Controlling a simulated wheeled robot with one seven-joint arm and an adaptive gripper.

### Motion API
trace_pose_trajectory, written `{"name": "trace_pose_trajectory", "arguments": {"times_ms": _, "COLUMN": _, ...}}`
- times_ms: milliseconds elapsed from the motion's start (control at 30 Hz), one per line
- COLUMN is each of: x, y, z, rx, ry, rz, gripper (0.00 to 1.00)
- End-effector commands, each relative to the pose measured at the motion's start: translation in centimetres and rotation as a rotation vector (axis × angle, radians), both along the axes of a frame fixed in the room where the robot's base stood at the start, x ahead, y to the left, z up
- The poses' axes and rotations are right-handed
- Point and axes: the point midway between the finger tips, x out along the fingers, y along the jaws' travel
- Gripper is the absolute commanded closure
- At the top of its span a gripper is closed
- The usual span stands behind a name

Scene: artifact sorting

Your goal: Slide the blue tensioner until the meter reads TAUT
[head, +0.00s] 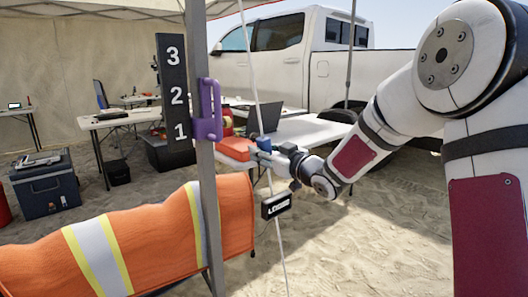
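The blue tensioner (264,145) sits on a thin white guy line (247,50) that runs down from the canopy to the sand. The small black meter (276,206) hangs on the line below it; its small white lettering seems to read LOOSE. My gripper (272,152) reaches in from the right, with its end at the blue tensioner. The fingers are small and partly hidden against it, so I cannot tell whether they are closed on it.
A grey post (203,165) with a purple clamp (208,110) and a black board numbered 1 to 3 (172,60) stands left of the line. An orange striped cloth (160,240) spreads at lower left. Tables and a white truck (290,60) stand behind.

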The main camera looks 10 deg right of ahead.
Motion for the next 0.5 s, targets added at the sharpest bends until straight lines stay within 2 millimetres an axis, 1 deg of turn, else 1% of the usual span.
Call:
{"name": "trace_pose_trajectory", "arguments": {"times_ms": 33, "x": 0.0, "y": 0.0, "z": 0.0, "rx": 0.0, "ry": 0.0, "rz": 0.0, "gripper": 0.81}}
{"name": "trace_pose_trajectory", "arguments": {"times_ms": 67, "x": 0.0, "y": 0.0, "z": 0.0, "rx": 0.0, "ry": 0.0, "rz": 0.0, "gripper": 0.88}}
{"name": "trace_pose_trajectory", "arguments": {"times_ms": 100, "x": 0.0, "y": 0.0, "z": 0.0, "rx": 0.0, "ry": 0.0, "rz": 0.0, "gripper": 0.97}}
{"name": "trace_pose_trajectory", "arguments": {"times_ms": 133, "x": 0.0, "y": 0.0, "z": 0.0, "rx": 0.0, "ry": 0.0, "rz": 0.0, "gripper": 1.0}}
{"name": "trace_pose_trajectory", "arguments": {"times_ms": 333, "x": 0.0, "y": 0.0, "z": 0.2, "rx": 0.0, "ry": 0.0, "rz": 0.0, "gripper": 1.0}}
{"name": "trace_pose_trajectory", "arguments": {"times_ms": 500, "x": -0.2, "y": 0.3, "z": 2.0, "rx": 0.0, "ry": -0.001, "rz": 0.0, "gripper": 1.0}}
